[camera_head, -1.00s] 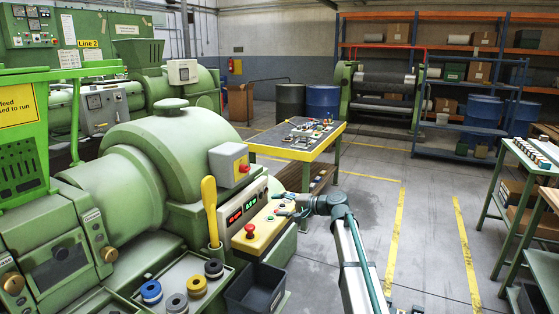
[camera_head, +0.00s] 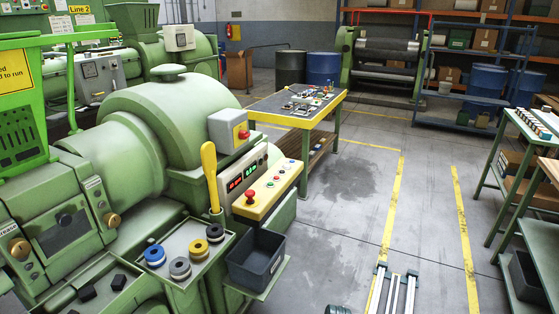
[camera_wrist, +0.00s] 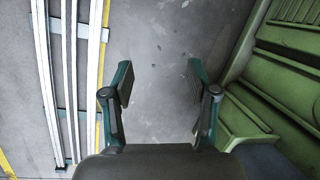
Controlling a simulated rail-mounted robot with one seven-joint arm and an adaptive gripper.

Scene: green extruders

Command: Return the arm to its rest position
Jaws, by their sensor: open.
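My gripper (camera_wrist: 160,82) shows in the wrist view with its two fingers spread wide and nothing between them. Bare grey floor lies beneath it, with green machine parts (camera_wrist: 275,95) to its right. The green extruder (camera_head: 150,125) fills the left of that view.
White floor rails (camera_head: 393,292) run at the bottom; they also show at the left of the wrist view (camera_wrist: 80,90). A ring tray (camera_head: 182,252) and dark bin (camera_head: 257,258) adjoin the extruder. A yellow-edged table (camera_head: 300,108) stands behind. The middle floor is clear.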

